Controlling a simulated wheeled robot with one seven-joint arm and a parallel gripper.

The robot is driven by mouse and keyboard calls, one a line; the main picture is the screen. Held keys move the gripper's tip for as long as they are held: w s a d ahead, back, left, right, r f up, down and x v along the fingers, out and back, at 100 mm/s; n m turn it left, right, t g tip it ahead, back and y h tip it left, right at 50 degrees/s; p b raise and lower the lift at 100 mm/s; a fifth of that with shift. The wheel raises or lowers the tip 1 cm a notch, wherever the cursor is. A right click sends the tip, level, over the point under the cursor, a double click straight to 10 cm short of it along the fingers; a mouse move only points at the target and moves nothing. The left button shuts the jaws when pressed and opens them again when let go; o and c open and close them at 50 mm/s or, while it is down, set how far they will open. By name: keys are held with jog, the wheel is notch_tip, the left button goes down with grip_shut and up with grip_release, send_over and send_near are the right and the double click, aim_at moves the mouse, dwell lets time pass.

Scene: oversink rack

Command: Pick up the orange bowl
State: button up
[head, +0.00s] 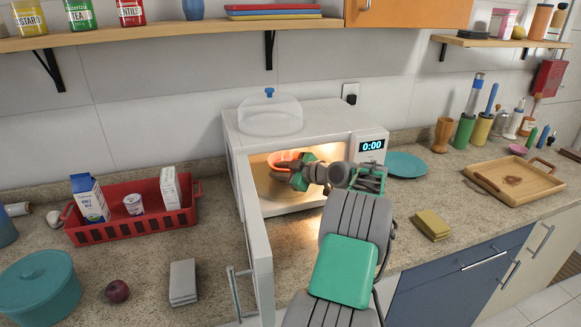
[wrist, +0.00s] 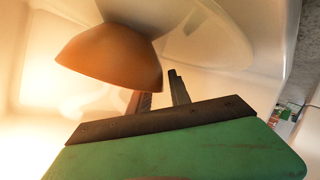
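The orange bowl (head: 284,159) is inside the lit, open microwave (head: 300,115), partly hidden by my gripper (head: 295,178) in the head view. In the wrist view the bowl (wrist: 112,60) fills the upper middle, with its rim towards my gripper (wrist: 160,92). The two dark fingers are apart. One finger's tip seems hidden behind the bowl's rim, and the other shows just outside its edge. I see a gap between that outer finger and the bowl. I cannot tell whether the other finger touches it.
The microwave door (head: 257,235) stands open on the left of my arm. A clear dome (head: 270,116) sits on top of the microwave.

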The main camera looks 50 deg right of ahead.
grip_shut()
jog(key=shift+r, duration=0.1)
dwell(0.9)
